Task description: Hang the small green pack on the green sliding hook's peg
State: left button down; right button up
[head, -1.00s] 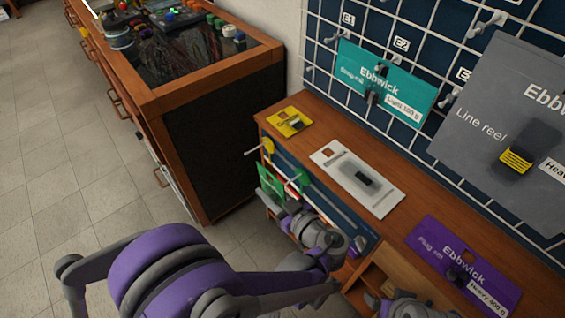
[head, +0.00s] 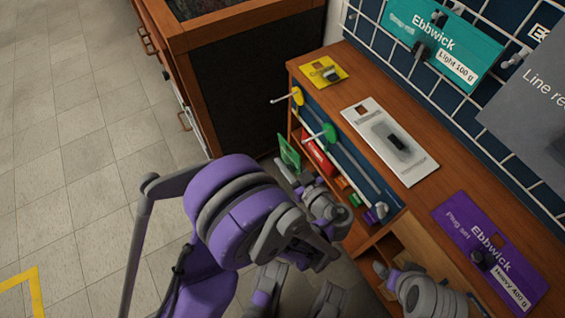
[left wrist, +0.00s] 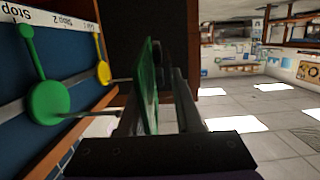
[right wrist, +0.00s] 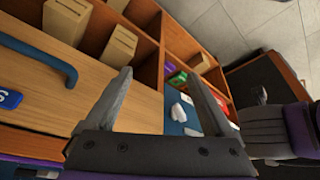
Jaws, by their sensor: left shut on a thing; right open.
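The small green pack (head: 289,152) is held upright in my left gripper (head: 296,174), in front of the bench's blue front panel. In the left wrist view the pack (left wrist: 148,85) is seen nearly edge-on between the shut fingers. The green sliding hook (head: 330,132) sits on the rail; in the left wrist view its round green body (left wrist: 48,100) is left of the pack. Its peg (left wrist: 95,113) points toward the pack and the near finger. I cannot tell whether peg and pack touch; the pack's hole is hidden. My right gripper (right wrist: 160,92) is open and empty near the bench's compartments.
A yellow hook (head: 297,97) sits farther along the rail. A yellow pack (head: 318,76), a white pack (head: 368,120) and a purple pack (head: 462,222) lie on the bench top. Red and other coloured packs (head: 318,158) sit below the panel. Floor left of the bench is clear.

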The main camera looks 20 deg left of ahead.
pick_arm(q)
jog(key=w+d+f, duration=0.1)
jog(key=w+d, duration=0.3)
jog(key=w, duration=0.1)
jog(key=shift+w, duration=0.3)
dwell(0.5)
jog(key=shift+d, duration=0.1)
dwell(0.5)
jog(key=c, duration=0.5)
grip_release()
